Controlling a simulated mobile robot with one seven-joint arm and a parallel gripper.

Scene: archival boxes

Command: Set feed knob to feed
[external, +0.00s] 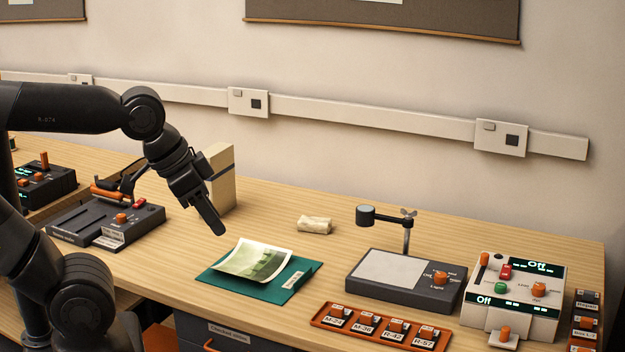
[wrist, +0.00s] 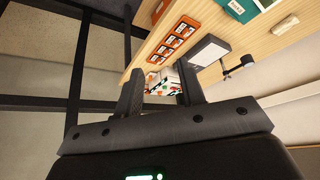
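A white control box (external: 512,318) stands at the right end of the bench, with displays reading "Off", an orange knob (external: 539,289), a green button (external: 501,288) and a red switch. Its small labels are too small to read, so I cannot tell which control is the feed knob. In the wrist view the box (wrist: 166,78) shows partly between my fingers, far beyond them. My gripper (external: 216,226) hangs in the air left of the teal folder, far from the white box. In the wrist view my gripper (wrist: 160,88) has its fingers apart with nothing between them.
A teal folder (external: 290,284) with a photo, a grey pad with a lamp (external: 378,303), and an orange tray (external: 320,321) of labelled pieces lie between my gripper and the white box. Dark devices (external: 100,232) and an upright beige box (external: 222,180) stand left.

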